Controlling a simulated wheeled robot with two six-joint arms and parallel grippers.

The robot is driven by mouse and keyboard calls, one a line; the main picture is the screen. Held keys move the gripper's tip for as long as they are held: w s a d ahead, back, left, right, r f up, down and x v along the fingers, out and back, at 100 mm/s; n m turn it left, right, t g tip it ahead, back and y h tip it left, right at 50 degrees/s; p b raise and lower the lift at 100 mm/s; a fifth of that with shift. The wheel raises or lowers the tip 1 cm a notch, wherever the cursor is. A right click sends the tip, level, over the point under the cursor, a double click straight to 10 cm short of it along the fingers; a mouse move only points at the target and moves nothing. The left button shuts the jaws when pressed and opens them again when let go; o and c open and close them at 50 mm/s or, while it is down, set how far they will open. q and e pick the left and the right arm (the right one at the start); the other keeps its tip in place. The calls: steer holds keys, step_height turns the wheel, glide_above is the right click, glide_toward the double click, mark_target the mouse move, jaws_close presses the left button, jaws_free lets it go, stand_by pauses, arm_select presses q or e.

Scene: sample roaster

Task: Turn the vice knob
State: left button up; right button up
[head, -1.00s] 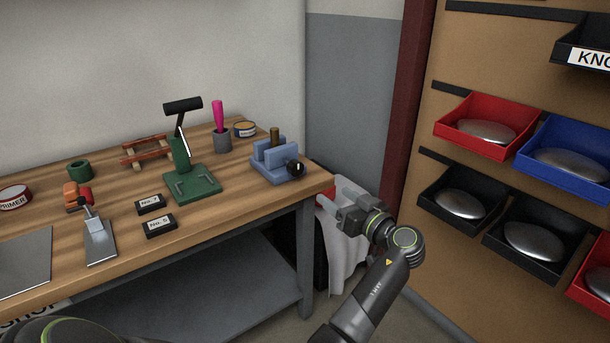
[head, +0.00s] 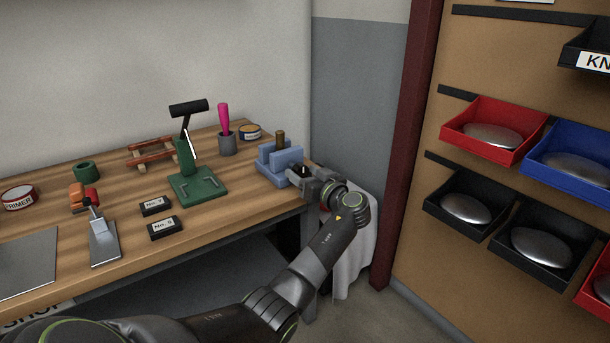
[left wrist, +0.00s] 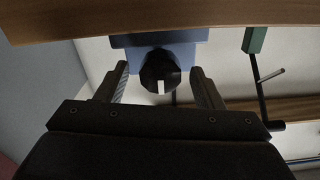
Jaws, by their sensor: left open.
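The blue vice (head: 278,165) stands at the right end of the wooden workbench, with a brown peg upright in its jaws. Its black knob (left wrist: 160,72) with a white mark shows in the left wrist view, in front of the blue vice body (left wrist: 180,45). My left gripper (left wrist: 161,80) is open, with one finger on each side of the knob and a gap on both sides. In the head view the left gripper (head: 304,177) is at the vice's front right and largely covers the knob. My right gripper is not in view.
A green press (head: 196,184) stands left of the vice, near a grey cup (head: 228,144) with a pink-handled tool. Two black number blocks (head: 164,228) lie at the bench front. A white cloth (head: 358,250) hangs right of the bench. Wall bins (head: 490,130) are further right.

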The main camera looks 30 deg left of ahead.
arm_select(q)
steer(key=c, duration=1)
steer(key=shift+o, duration=0.2)
